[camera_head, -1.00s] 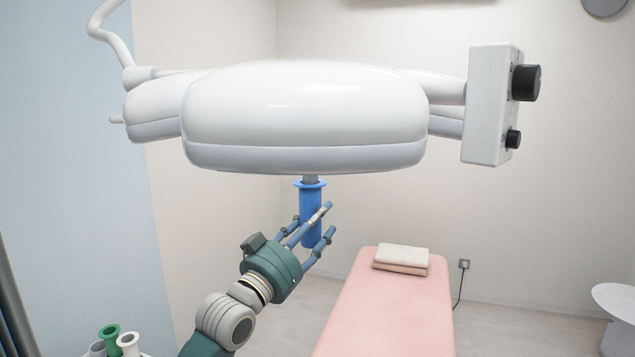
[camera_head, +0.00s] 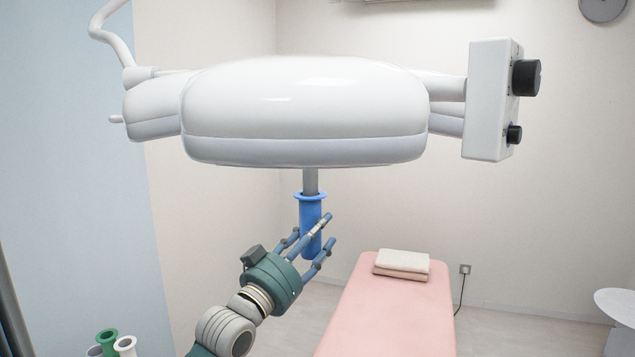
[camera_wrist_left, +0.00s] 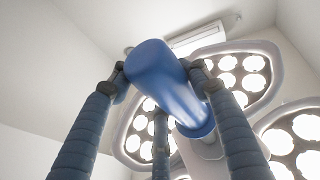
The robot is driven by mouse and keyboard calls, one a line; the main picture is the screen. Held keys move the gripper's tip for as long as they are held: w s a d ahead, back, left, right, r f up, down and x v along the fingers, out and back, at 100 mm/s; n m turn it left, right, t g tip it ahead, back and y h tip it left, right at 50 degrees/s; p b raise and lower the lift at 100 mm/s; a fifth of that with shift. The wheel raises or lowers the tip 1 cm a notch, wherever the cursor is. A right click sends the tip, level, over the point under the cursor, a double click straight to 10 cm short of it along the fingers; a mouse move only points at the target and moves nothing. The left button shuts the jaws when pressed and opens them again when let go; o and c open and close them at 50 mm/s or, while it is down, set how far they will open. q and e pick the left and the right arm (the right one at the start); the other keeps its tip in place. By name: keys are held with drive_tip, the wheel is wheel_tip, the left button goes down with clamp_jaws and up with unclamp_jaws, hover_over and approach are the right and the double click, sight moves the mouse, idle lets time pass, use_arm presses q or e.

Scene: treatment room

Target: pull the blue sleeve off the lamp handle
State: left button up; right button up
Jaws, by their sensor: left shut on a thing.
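The blue sleeve (camera_head: 310,218) hangs upright below the white surgical lamp (camera_head: 305,115), with its flange at the top. A length of the grey lamp handle (camera_head: 310,183) shows between the lamp's underside and the flange; the handle's lower end is hidden. My left gripper (camera_head: 316,240) is shut on the sleeve's lower part, its fingers around it. The left wrist view shows the sleeve (camera_wrist_left: 158,75) from below, between the fingers, with lit lamp panels (camera_wrist_left: 228,75) behind. My right gripper is not in view.
A pink treatment bed (camera_head: 390,305) with folded towels (camera_head: 402,263) stands below and to the right. A control box (camera_head: 490,100) with black knobs hangs at the lamp's right. Green and white sleeves (camera_head: 125,346) stand at the lower left. Space around the handle is free.

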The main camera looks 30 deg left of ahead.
use_arm(q)
drive_tip(key=shift+f+b, duration=1.9)
drive_tip(key=shift+f, duration=1.1)
drive_tip(key=shift+s, duration=0.1)
drive_tip(key=s, duration=0.9)
drive_tip(key=shift+s+p, duration=0.25)
drive_tip(key=shift+p, duration=0.1)
drive_tip(key=shift+a, duration=0.1)
